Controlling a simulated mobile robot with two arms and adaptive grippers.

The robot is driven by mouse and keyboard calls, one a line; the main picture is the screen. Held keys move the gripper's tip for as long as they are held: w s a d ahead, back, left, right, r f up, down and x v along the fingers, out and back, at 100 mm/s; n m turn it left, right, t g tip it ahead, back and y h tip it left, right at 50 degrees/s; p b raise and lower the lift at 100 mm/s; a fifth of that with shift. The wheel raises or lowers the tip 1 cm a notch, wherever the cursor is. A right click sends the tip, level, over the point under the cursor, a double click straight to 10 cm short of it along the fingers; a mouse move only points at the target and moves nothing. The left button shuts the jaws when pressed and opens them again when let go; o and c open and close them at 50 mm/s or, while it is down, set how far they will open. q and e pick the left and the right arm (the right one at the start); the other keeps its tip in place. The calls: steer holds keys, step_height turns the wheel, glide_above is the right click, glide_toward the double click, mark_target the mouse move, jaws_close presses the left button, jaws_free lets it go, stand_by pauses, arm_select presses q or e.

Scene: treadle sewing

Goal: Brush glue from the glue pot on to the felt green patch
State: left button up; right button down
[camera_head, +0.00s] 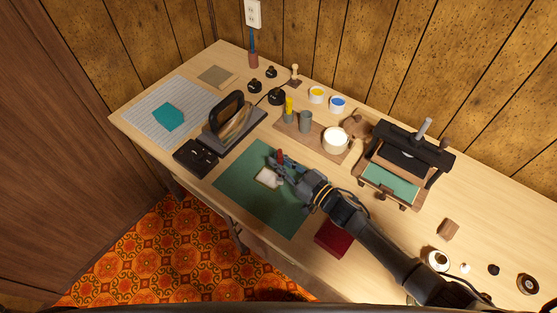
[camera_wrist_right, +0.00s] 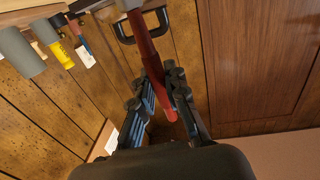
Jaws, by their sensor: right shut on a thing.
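My right gripper (camera_head: 281,165) is shut on a red-handled brush, whose red handle (camera_wrist_right: 142,45) runs between the fingers in the right wrist view. The brush's bristles are not clear. The gripper is over the green cutting mat (camera_head: 245,196), beside a small cream piece (camera_head: 267,179). A teal-green patch (camera_head: 168,116), seemingly the felt one, lies flat on a grey lined board at the left, well apart from the gripper. A white pot with cream contents (camera_head: 336,139), probably the glue pot, stands behind and right of the gripper. My left gripper is not in view.
A black press (camera_head: 412,150) stands at the right. A dark-handled tool (camera_head: 229,115) and a black tray (camera_head: 195,157) stand between the lined board and the mat. Grey cups (camera_head: 305,121) stand behind the mat. A dark red block (camera_head: 333,238) lies near the front edge.

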mark_target(280, 150)
steer(key=shift+r, duration=0.1)
step_height(280, 150, up, 5)
steer(key=p, duration=0.5)
stand_by(0.3)
